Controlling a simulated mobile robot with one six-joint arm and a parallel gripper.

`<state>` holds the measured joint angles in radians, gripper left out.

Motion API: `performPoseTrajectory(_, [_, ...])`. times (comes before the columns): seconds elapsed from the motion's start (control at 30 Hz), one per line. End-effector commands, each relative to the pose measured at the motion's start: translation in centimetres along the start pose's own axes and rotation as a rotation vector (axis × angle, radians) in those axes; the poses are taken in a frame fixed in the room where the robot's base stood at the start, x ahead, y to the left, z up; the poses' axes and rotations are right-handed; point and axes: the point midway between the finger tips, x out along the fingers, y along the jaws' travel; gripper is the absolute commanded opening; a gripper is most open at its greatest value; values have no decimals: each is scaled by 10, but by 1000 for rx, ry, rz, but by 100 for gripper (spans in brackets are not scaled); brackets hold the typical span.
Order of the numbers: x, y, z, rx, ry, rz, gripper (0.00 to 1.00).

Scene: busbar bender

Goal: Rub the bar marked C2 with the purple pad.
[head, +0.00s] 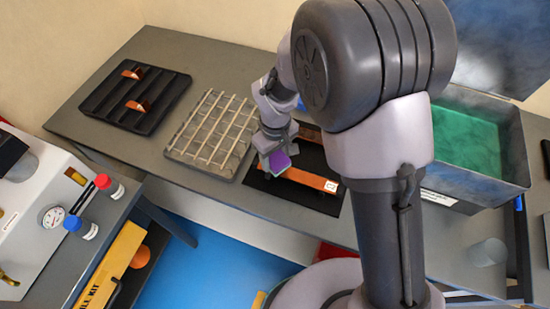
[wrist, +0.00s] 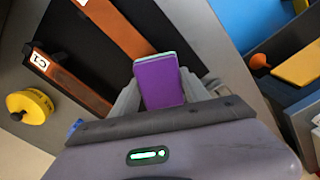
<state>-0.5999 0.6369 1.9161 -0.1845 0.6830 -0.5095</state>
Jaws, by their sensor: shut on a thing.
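My gripper (head: 275,148) is shut on the purple pad (head: 280,161). The pad also shows between the fingers in the wrist view (wrist: 160,82), with a thin greenish layer along its far edge. Below it, a copper bar (head: 312,181) lies on a black mat (head: 262,184), the pad over its left end. I cannot tell whether they touch. This bar's white label shows at its right end but is not readable; in the wrist view the bar (wrist: 118,28) has its label cut by the frame edge. A second copper bar (wrist: 70,78), marked C1, lies beside it, partly hidden by my arm in the head view.
A wire rack (head: 212,135) and a black tray (head: 133,98) with copper pieces stand to the left on the grey table. A grey bin with a green inside (head: 465,138) stands to the right. A yellow round object (wrist: 30,106) lies beyond the C1 bar.

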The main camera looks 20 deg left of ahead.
Motion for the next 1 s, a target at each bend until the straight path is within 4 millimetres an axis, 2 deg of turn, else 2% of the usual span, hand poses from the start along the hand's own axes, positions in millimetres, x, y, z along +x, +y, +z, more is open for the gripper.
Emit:
performPoseTrajectory(0.03, [-8, 0, 0, 1, 1, 0, 16])
performPoseTrajectory(0.5, [-49, 3, -2, 10, 1, 0, 16])
performPoseTrajectory(1.0, [-51, 3, -2, 12, 0, 0, 16])
